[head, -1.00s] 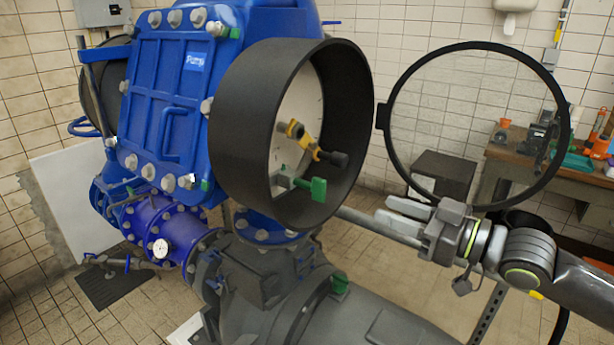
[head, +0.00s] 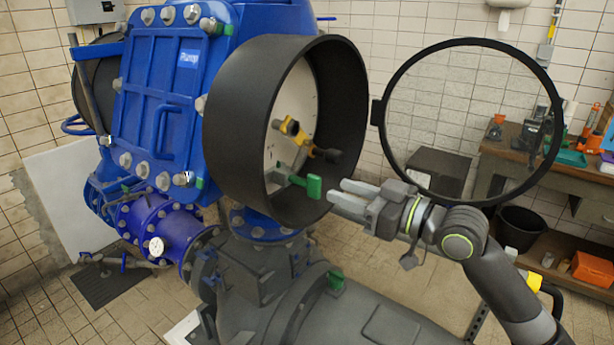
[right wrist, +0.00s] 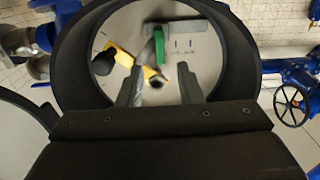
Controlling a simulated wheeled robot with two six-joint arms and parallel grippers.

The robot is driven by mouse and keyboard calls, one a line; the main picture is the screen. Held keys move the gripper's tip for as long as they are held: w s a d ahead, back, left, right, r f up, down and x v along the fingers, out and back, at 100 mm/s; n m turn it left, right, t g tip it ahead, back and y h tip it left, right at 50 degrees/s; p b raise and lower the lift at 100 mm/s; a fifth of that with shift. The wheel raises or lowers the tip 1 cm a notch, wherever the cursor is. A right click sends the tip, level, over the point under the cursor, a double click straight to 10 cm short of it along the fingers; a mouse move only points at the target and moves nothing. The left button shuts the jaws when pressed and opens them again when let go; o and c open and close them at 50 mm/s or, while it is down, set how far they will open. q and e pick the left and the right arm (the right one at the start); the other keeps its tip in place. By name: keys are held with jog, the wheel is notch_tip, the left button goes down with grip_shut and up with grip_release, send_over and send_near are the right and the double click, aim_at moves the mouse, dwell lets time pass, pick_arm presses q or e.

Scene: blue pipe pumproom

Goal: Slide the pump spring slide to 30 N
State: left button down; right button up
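A green handle (head: 314,187) on a grey slide piece sits low inside the round black housing (head: 232,120) on the pump. I take it for the spring slide; no force value is readable. A yellow lever with a black knob (head: 328,155) is just above it. My right gripper (head: 337,192) is just right of the green handle, at the housing's open front, with its fingers apart and empty. In the right wrist view the green handle (right wrist: 160,45) lies ahead between and beyond the open fingers (right wrist: 160,68). My left gripper is not in view.
A round glass cover with a black rim (head: 377,112) stands open right of the housing, above my right arm. A grey pipe (head: 375,325) runs below. A workbench (head: 500,150) with tools is at the back right.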

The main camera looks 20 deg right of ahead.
aim_at(308, 179)
jog(key=p+x, duration=0.2)
jog(key=x, duration=0.5)
jog(key=shift+r, duration=0.1)
jog(key=shift+x, duration=1.05)
grip_shut()
